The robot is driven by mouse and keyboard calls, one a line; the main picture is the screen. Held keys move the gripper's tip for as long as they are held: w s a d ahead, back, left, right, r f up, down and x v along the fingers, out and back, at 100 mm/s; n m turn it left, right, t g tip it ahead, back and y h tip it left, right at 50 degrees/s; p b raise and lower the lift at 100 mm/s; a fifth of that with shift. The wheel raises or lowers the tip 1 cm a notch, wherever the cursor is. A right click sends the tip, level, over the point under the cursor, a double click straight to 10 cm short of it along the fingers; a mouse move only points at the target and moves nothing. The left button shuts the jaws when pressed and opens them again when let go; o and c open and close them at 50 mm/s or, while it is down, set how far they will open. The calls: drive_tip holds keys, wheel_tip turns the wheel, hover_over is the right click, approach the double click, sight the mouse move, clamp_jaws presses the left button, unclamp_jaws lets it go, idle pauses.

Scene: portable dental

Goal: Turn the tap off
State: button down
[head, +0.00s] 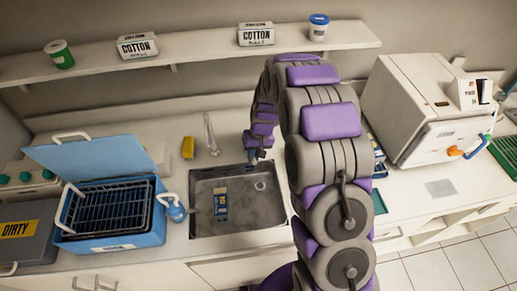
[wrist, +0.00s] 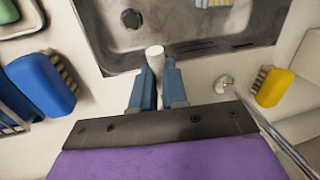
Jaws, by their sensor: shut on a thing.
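My gripper (head: 258,154) reaches down at the back edge of the grey sink (head: 275,212). In the wrist view its two blue fingers (wrist: 157,88) are closed around a pale, round-topped post, which looks like the tap handle (wrist: 155,54). The handle stands near the sink rim; its lower part is hidden between the fingers. A thin upright spout (head: 210,135) stands behind the sink, left of my gripper. In the wrist view a metal rod (wrist: 285,145) and a small white round fitting (wrist: 225,84) lie right of the fingers. I cannot make out a water stream.
A blue-and-yellow item (head: 221,204) lies in the sink. A yellow brush (wrist: 272,87) and a blue brush (wrist: 40,83) flank my gripper. An open blue box (head: 115,240) with a wire basket stands left; a white machine (head: 410,110) stands right. A shelf (head: 190,58) runs above.

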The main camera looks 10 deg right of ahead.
drive_tip(key=shift+a+m+p, duration=0.35)
drive_tip(key=shift+a+m, duration=0.15)
drive_tip(key=shift+m, duration=0.1)
drive_tip(key=c, duration=1.1)
unclamp_jaws()
drive_tip(key=shift+c, duration=0.2)
drive_tip(key=shift+r, duration=0.1)
drive_tip(key=d+r+p, duration=0.1)
drive_tip(key=d+r, duration=0.2)
drive_tip(key=r, duration=1.3)
drive_tip(key=shift+r+p, duration=0.35)
drive_tip(key=shift+r, duration=0.05)
drive_tip(key=shift+d, duration=0.1)
